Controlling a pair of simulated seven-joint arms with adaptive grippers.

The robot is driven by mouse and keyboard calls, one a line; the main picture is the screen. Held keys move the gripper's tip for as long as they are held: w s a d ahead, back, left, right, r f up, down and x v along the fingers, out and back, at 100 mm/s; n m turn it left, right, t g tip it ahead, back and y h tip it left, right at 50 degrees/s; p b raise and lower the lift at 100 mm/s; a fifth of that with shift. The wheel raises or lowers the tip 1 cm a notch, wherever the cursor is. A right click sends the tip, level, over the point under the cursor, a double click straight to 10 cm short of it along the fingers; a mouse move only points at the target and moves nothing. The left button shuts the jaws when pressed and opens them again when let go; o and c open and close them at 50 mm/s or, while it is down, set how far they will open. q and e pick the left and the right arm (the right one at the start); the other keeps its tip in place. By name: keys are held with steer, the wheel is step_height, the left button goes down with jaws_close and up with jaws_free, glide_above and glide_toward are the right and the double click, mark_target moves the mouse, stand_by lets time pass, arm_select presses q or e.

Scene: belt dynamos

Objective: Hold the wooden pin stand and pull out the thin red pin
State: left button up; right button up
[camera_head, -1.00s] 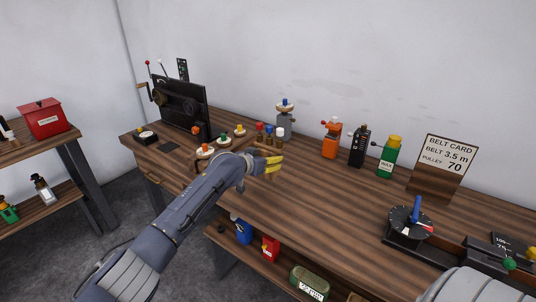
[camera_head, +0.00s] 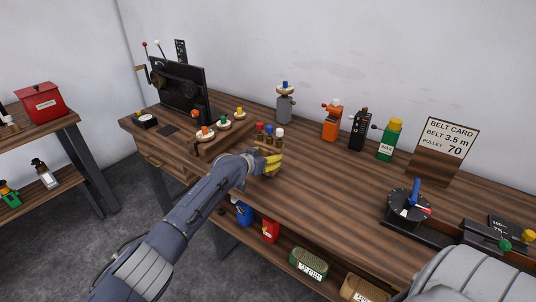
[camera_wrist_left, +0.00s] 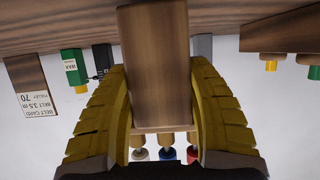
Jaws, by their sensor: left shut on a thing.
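The wooden pin stand (camera_wrist_left: 154,65) is between the yellow fingers of my left gripper (camera_wrist_left: 156,112) in the left wrist view. My left gripper is shut on it. Three pins stick out of its end: a red one (camera_wrist_left: 193,156), a blue one (camera_wrist_left: 167,153) and a white one (camera_wrist_left: 139,154). In the head view the red pin (camera_head: 259,127), blue pin (camera_head: 268,130) and white pin (camera_head: 279,133) stand upright just behind my left gripper (camera_head: 271,160). The arm and fingers hide much of the stand there. My right gripper is out of view.
A wooden base with several small pulleys (camera_head: 224,121) is left of the pins. A grey lamp-like device (camera_head: 285,105), an orange grinder (camera_head: 331,121), a green wax bottle (camera_head: 389,140) and the belt card (camera_head: 446,142) stand along the back. Bare tabletop lies right of the gripper.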

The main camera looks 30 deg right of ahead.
arm_select(q)
steer(key=shift+f, duration=0.6)
stand_by(1.6)
steer(key=shift+f, duration=0.1)
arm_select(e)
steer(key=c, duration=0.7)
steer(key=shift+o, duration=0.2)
